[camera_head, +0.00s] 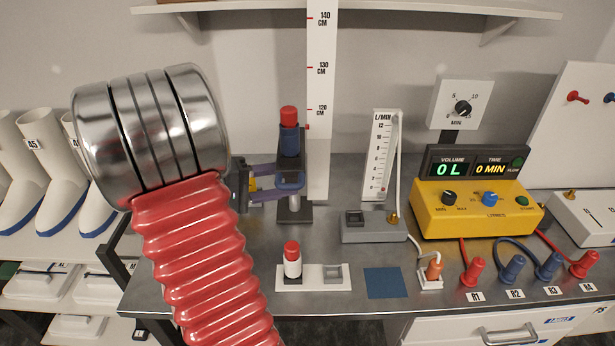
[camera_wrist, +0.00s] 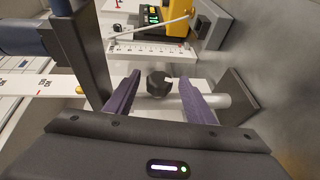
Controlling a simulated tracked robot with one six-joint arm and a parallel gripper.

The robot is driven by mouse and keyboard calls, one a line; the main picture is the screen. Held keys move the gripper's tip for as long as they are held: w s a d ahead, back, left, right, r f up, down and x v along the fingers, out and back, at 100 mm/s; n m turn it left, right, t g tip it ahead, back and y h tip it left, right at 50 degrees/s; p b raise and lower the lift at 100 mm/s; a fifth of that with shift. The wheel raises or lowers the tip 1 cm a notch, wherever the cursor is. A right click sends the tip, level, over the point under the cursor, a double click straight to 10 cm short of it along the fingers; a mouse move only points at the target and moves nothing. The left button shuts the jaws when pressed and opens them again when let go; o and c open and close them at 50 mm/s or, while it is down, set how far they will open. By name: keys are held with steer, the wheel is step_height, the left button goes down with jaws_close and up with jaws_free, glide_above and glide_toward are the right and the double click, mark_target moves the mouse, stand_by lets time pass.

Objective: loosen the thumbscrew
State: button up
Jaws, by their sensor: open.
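In the wrist view a dark faceted knob, which looks like the thumbscrew (camera_wrist: 158,84), sits in front of a pale rod (camera_wrist: 215,101). My gripper (camera_wrist: 160,82) is open, with one purple finger on each side of the knob and a visible gap on both sides. In the head view my gripper (camera_head: 268,186) is level with the dark stand (camera_head: 294,210) beside the tall height scale (camera_head: 321,80). The knob cannot be made out clearly there, and my arm hides part of the bench's left side.
A flow gauge (camera_head: 381,150) and a yellow pump box (camera_head: 470,208) stand to the right. Colored plugs (camera_head: 473,271) line the right front edge. A shelf (camera_head: 440,11) hangs above.

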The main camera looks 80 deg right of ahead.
steer(key=shift+x, duration=2.8)
steer(key=c, duration=1.1)
